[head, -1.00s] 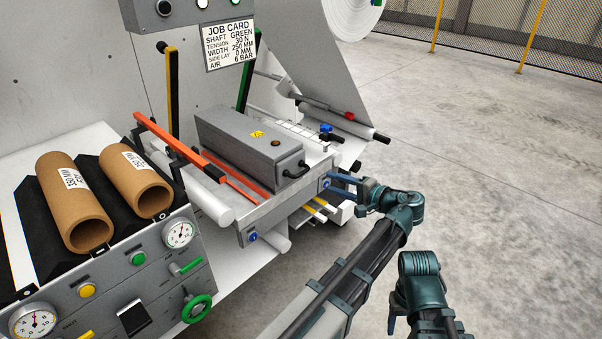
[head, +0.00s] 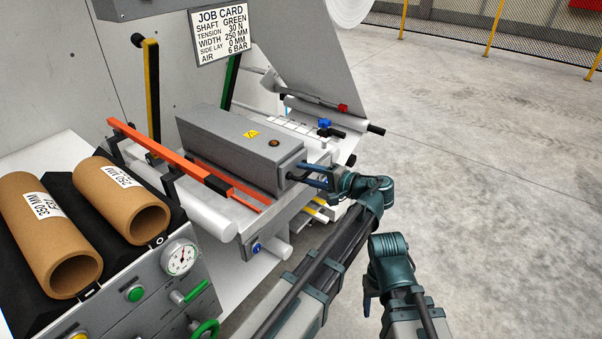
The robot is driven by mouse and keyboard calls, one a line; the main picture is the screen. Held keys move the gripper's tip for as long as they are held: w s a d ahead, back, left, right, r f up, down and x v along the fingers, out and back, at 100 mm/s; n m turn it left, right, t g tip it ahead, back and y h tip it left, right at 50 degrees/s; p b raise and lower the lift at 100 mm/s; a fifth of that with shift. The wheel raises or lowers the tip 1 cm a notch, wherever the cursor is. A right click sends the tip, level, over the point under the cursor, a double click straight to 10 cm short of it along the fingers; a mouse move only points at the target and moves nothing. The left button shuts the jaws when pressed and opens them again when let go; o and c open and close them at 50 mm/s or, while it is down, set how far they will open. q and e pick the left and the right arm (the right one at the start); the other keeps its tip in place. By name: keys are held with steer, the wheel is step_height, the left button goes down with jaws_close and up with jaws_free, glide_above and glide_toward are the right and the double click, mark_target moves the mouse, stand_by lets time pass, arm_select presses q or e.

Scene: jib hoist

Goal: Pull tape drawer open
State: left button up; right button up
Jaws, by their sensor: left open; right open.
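A grey box (head: 225,140) with a yellow warning label lies on the machine's splicing table and has a dark handle on its near right end. No part is labelled as the tape drawer, so I cannot tell which it is. Yellow and white pieces (head: 316,212) show under the table's right edge, partly hidden by my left arm. My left gripper (head: 305,177) is open, its two fingers pointing left at the handle end of the grey box. I cannot tell whether the handle is between them. My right gripper (head: 368,292) is open and empty, low over the floor.
An orange bar (head: 165,150) runs along the table's left side. Two cardboard cores (head: 120,198) lie on a black rack above a gauge panel (head: 155,285). A blue knob (head: 324,124) and a roller end (head: 376,129) stand beyond the box. Floor to the right is clear.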

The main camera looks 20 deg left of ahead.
arm_select(q)
jaws_close()
stand_by(1.4)
